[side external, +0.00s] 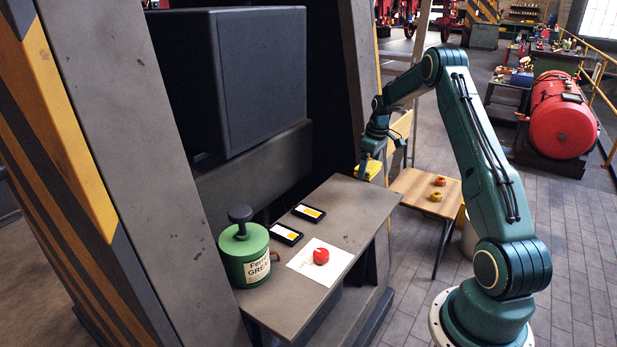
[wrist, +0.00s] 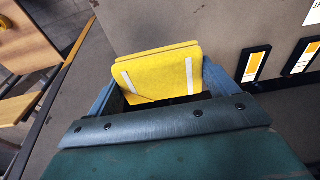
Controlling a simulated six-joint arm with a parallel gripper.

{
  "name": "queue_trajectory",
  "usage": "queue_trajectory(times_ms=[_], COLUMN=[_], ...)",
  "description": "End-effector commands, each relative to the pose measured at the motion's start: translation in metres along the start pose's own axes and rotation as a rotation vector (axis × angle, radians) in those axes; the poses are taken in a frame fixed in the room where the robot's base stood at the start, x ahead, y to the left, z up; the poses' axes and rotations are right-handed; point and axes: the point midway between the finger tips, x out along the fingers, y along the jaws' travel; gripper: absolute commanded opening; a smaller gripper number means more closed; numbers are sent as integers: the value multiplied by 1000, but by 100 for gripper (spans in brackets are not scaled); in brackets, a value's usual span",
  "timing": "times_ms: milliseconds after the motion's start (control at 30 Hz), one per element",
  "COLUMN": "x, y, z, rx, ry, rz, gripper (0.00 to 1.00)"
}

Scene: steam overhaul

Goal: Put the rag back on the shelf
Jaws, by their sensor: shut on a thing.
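The rag (side external: 368,171) is a folded yellow cloth. In the wrist view the rag (wrist: 160,72) shows two white stripes and sits between both fingers. My gripper (side external: 371,158) is shut on it; the gripper also shows in the wrist view (wrist: 165,88). The rag is beside the far end of the grey shelf-like top (side external: 345,205). I cannot tell its exact height, or whether it touches the top. The lower part of the rag is hidden by the gripper body in the wrist view.
On the grey top are a green canister (side external: 243,262), two black-framed cards (side external: 285,233) and a red knob-like object (side external: 321,256) on a white sheet (side external: 305,268). Its far end looks clear. A dark box (side external: 240,80) overhangs behind.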

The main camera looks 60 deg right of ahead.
Motion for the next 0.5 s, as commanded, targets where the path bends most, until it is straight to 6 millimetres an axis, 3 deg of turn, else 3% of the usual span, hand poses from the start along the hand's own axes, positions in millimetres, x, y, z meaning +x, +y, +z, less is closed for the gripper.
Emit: queue_trajectory(times_ms=[200,500], x=[35,45], y=[-1,0], z=[4,5], rx=[0,0], ry=[-1,1], rz=[-2,0], gripper=[65,65])
